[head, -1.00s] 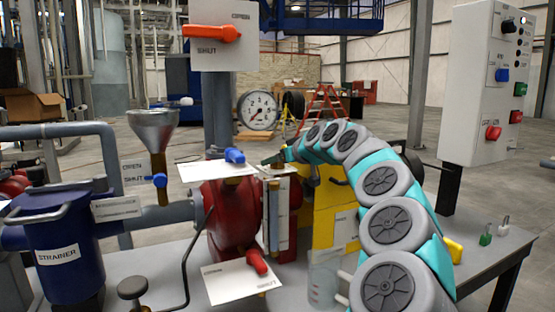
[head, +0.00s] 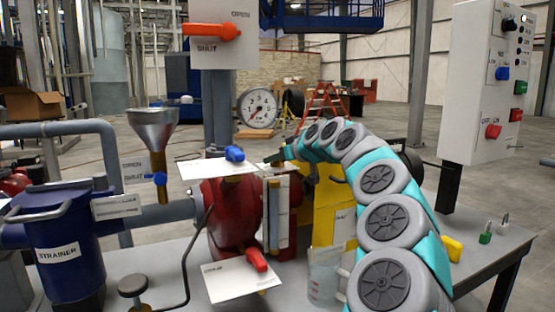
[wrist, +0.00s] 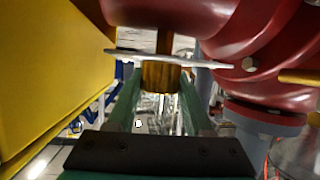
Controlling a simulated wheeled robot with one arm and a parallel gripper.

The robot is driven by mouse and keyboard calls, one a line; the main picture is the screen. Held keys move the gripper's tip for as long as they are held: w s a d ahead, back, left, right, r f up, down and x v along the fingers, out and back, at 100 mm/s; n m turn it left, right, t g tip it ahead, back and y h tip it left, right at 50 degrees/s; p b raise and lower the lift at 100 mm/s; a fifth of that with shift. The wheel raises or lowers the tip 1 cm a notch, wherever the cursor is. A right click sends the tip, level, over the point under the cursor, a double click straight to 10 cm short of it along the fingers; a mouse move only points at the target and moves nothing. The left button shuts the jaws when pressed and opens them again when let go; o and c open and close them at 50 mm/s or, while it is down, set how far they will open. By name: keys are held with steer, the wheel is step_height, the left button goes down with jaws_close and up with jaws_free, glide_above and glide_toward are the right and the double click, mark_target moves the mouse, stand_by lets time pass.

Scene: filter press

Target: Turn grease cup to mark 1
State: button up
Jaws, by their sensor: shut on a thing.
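The grease cup (wrist: 160,76) is a brass-coloured ribbed cylinder in the middle of the wrist view. It sits against a thin pale plate (wrist: 205,63) seen edge-on, so any marks on its face are hidden. My gripper (wrist: 158,88) has its two green fingers on either side of the cup and is shut on it. In the head view my gripper (head: 277,158) is small, beside the red pump body (head: 226,205), and I cannot make out the cup there.
A yellow guard (wrist: 50,75) stands close on the left in the wrist view, with red flanged casing (wrist: 265,50) close on the right. In the head view a sight glass (head: 275,215), a blue-handled valve (head: 235,154) and a red lever (head: 257,258) are near my arm.

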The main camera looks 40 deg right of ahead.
steer(key=shift+f+b, duration=0.1)
steer(key=shift+b, duration=0.35)
jaws_close()
steer(key=shift+f+m+h+b, duration=0.1)
steer(key=shift+m+h+b, duration=0.55)
steer(key=shift+b, duration=0.25)
steer(key=m+g+h+b, duration=0.1)
steer(key=m+h+b, duration=0.1)
steer(key=h+b, duration=0.1)
steer(key=shift+d, duration=0.1)
steer(key=shift+r+m+h+b, duration=0.25)
steer(key=shift+m+b, duration=0.2)
steer(key=shift+b, duration=0.25)
steer(key=shift+g, duration=0.3)
steer(key=o, duration=1.3)
jaws_free()
steer(key=shift+v, duration=3.95)
